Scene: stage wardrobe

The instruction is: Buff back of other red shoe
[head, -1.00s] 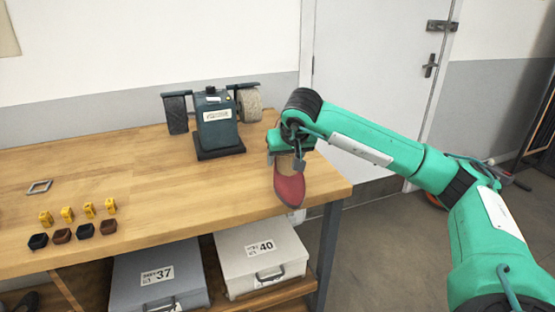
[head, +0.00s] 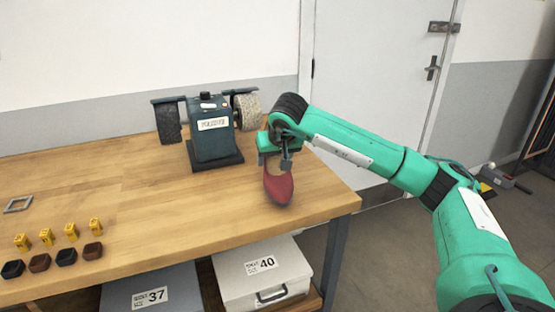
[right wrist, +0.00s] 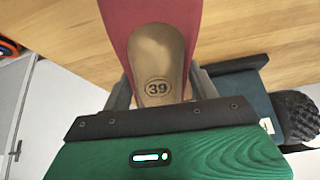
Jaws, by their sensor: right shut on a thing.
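A red shoe (head: 278,187) hangs toe-down in my right gripper (head: 274,160), above the right end of the workbench. In the right wrist view, the red shoe (right wrist: 118,22) shows its tan insole marked 39, with the gripper's fingers (right wrist: 158,88) closed on both its sides. The shoe's back is hidden by the gripper in the head view. A dark green polishing machine (head: 213,135) stands on the bench to the left of the gripper. It has a dark bristly wheel (head: 169,122) on its left and a pale buffing wheel (head: 247,111) on its right. My left gripper is not in view.
The wooden workbench (head: 110,180) is clear in the middle. Several yellow tags (head: 71,232) and dark polish blocks (head: 66,256) lie at its front left, with a grey frame (head: 18,204) behind. Boxes 37 (head: 150,290) and 40 (head: 262,272) sit below.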

